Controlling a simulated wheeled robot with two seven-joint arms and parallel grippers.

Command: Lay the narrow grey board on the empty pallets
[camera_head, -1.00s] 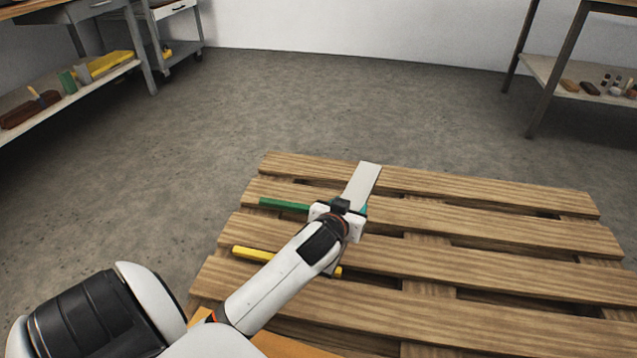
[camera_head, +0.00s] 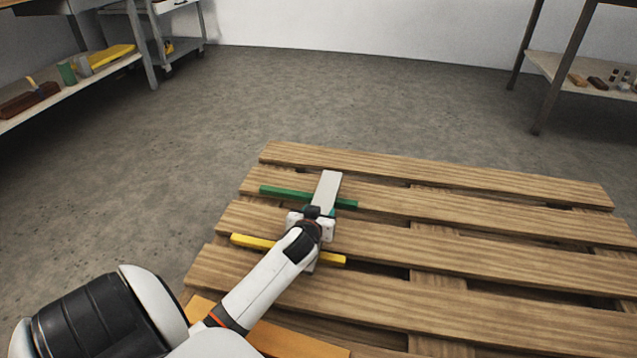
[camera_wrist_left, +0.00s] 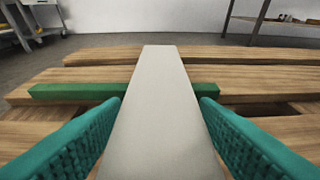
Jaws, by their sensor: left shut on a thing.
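The narrow grey board (camera_head: 327,186) is held in my left gripper (camera_head: 312,213), low over the wooden pallet (camera_head: 480,232). In the left wrist view, the board (camera_wrist_left: 163,100) runs straight ahead between the two teal fingers of the gripper (camera_wrist_left: 160,108). Its far end reaches past a green bar (camera_head: 285,193) lying on the pallet. A yellow bar (camera_head: 258,242) lies nearer, partly hidden under my left arm. The board crosses over both bars; I cannot tell whether it touches them. My right gripper is out of view.
An orange board (camera_head: 290,343) lies at the near edge. The right part of the pallet is bare, with gaps between slats. Shelved benches stand at the left (camera_head: 75,90) and right (camera_head: 590,85). Open grey floor (camera_head: 330,100) lies beyond.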

